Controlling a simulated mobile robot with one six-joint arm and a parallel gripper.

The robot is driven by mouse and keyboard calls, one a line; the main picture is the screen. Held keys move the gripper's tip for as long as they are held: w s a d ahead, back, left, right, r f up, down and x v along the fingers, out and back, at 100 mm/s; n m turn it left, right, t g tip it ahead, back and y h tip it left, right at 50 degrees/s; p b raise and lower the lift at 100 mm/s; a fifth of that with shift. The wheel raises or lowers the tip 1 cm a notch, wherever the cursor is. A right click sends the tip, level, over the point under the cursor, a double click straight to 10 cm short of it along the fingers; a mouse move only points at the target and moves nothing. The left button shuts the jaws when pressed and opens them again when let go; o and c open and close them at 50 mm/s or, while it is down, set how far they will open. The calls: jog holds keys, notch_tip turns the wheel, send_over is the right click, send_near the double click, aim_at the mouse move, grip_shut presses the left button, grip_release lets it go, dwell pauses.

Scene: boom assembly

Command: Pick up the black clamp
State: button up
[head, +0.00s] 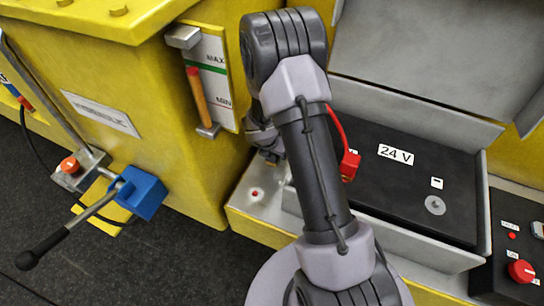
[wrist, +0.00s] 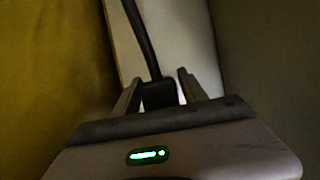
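The black clamp (wrist: 159,94) shows in the wrist view as a dark block with a black cable running up from it. It sits between the two fingers of my gripper (wrist: 159,77). The fingers stand apart on either side of it, and a thin bright gap shows between the clamp and the right finger. Contact on the left side is too dark to tell. In the head view my arm hides the clamp and the gripper fingers; only part of my wrist (head: 265,140) shows beside the yellow tank.
A black battery (head: 415,180) marked 24 V lies in an open grey box at right. A red clamp (head: 350,165) on a red cable is at its left edge. The yellow tank (head: 170,120) with a level gauge stands close left. A blue block (head: 143,193) sits on a lever assembly at far left.

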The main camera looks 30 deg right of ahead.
grip_shut()
